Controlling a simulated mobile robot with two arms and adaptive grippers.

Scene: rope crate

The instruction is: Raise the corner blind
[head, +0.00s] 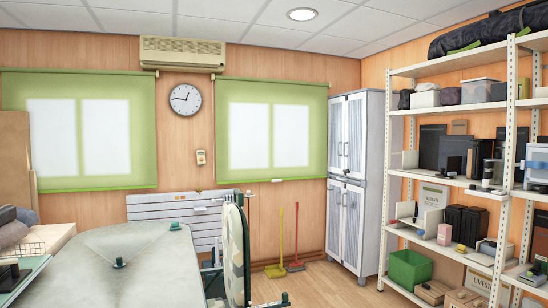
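The corner blind (272,90) is the green one on the back wall, left of the tall cabinet near the room's corner. It hangs down over its window, and two bright panes show through the fabric. Its lower edge (300,178) is level, with a small white piece (277,180) just under it. A second green blind (80,170) hangs lowered over the left window. A thin cord or rod seems to hang below the corner blind's left side; it is too small to make out. Neither of my grippers shows in the head view.
A large grey surface (110,285) fills the lower left foreground. An upright ironing board (234,250) stands beside it. A yellow broom (279,235) and a red one (296,235) lean below the blind. A cabinet (354,180) and loaded shelves (405,72) stand right. Some floor is clear.

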